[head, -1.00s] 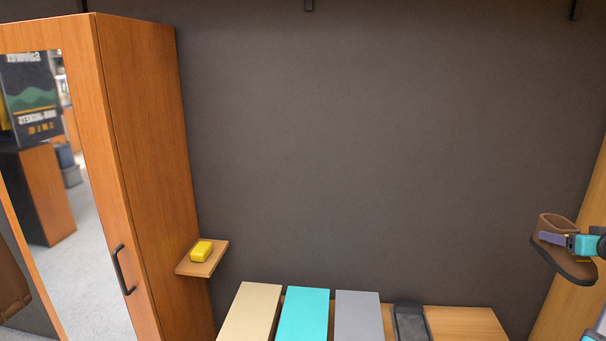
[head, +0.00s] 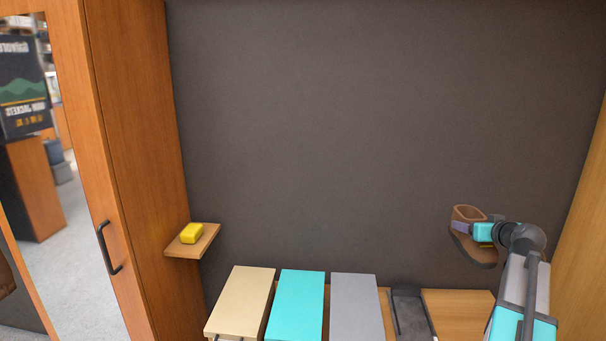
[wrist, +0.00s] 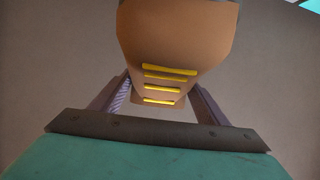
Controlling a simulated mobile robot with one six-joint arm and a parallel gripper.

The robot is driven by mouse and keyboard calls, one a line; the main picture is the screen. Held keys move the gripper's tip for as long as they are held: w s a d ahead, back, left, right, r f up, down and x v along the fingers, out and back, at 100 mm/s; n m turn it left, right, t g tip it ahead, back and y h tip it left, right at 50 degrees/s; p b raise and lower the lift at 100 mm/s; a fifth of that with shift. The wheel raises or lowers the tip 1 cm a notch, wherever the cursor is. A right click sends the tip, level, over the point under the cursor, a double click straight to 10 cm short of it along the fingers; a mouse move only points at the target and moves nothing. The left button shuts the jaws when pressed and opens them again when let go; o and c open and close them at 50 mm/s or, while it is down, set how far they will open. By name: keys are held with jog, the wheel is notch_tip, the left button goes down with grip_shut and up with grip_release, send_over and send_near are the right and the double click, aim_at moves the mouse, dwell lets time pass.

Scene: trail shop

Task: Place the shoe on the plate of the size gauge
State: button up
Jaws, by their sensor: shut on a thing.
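The shoe (head: 466,212) is a brown ankle boot with a dark sole, held in the air at the right in the head view. My gripper (head: 464,228) is shut on it from the right. In the wrist view the shoe (wrist: 175,45) fills the upper middle, with yellow laces, between the two purple fingers of my gripper (wrist: 160,95). The dark grey size gauge (head: 411,315) lies on the wooden bench, below and left of the shoe. Its plate looks empty; its near end is cut off by the frame.
Beige (head: 241,300), turquoise (head: 296,302) and grey boxes (head: 354,304) stand in a row left of the gauge. Bare bench (head: 457,305) lies right of it. A yellow block (head: 191,233) sits on a small shelf (head: 206,241) on the mirrored cabinet (head: 130,150). A dark wall stands behind.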

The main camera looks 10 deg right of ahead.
jog(key=w+a+f+n+y+b, duration=0.1)
jog(key=w+a+f+b, duration=0.3)
jog(key=a, duration=1.3)
jog(key=w+a+f+n+y+b, duration=0.1)
jog(key=w+a+f+b, duration=0.4)
jog(key=a+f+b, duration=0.6)
jog(key=w+a+f+y+b, duration=0.1)
jog(key=w+a+f+b, duration=0.3)
jog(key=a, duration=1.9)
jog(key=shift+w+a+f+n+t+b, duration=0.1)
jog(key=shift+a+f+n+t+b, duration=0.1)
jog(key=shift+f+b, duration=0.95)
jog(key=shift+w+a+f+n+t+b, duration=0.1)
jog(key=shift+f+n+b, duration=0.1)
jog(key=shift+f+b, duration=0.85)
jog(key=shift+s+a+f, duration=0.15)
jog(key=shift+a+f, duration=0.35)
jog(key=shift+a, duration=0.25)
notch_tip(320, 180, up, 14)
jog(key=p, duration=1.4)
jog(key=shift+s, duration=0.1)
